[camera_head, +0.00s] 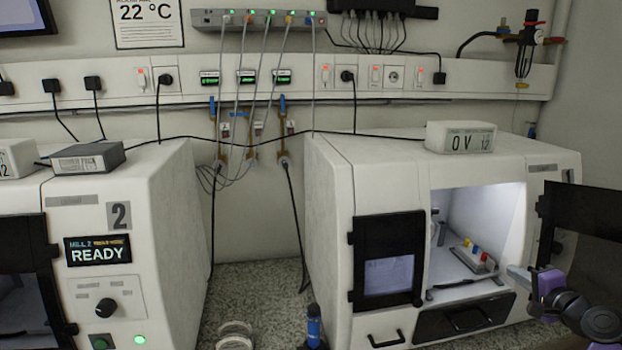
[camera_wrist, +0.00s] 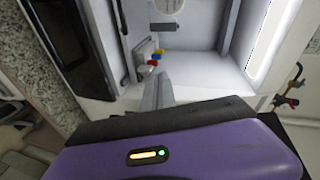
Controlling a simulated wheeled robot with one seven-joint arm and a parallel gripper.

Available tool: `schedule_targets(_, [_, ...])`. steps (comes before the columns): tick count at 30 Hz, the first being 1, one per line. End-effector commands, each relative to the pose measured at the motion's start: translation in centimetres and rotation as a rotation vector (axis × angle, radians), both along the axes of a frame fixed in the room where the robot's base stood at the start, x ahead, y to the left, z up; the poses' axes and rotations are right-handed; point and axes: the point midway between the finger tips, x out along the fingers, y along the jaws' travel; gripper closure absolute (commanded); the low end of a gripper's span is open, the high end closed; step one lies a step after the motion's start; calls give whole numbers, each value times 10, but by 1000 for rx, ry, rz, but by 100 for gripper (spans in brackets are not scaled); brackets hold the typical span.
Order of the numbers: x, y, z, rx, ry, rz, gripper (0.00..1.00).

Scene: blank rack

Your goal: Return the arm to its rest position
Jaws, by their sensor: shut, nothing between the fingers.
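My arm shows at the lower right of the head view, with its purple and dark parts in front of the right machine (camera_head: 330,200). My gripper (camera_head: 514,271) points left at the right side of that machine's lit opening. In the wrist view, my gripper (camera_wrist: 158,84) is shut and empty, its grey fingers pointing toward the machine's interior. A small holder (camera_head: 478,262) with blue, yellow and red pieces stands inside the chamber. The coloured pieces also show just beyond the fingertips in the wrist view (camera_wrist: 155,58).
The machine's dark door (camera_head: 582,230) stands open at the right, close behind my arm. A second machine (camera_head: 165,210) labelled 2, reading READY, stands at the left. A blue bottle (camera_head: 314,325) stands on the speckled surface (camera_head: 255,285) between them. Cables hang along the wall.

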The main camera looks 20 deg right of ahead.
Motion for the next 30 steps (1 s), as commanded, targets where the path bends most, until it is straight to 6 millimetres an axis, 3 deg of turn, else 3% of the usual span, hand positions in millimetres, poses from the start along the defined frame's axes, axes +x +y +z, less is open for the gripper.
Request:
schedule_targets(6, [-21,-5,7,-212,39,-103,100])
schedule_targets(14, [-41,34,-14,-434,119,-161,100])
schedule_targets(20, [-63,105,-41,-653,202,-157,100])
schedule_targets(30, [-117,254,-62,-998,283,-45,100])
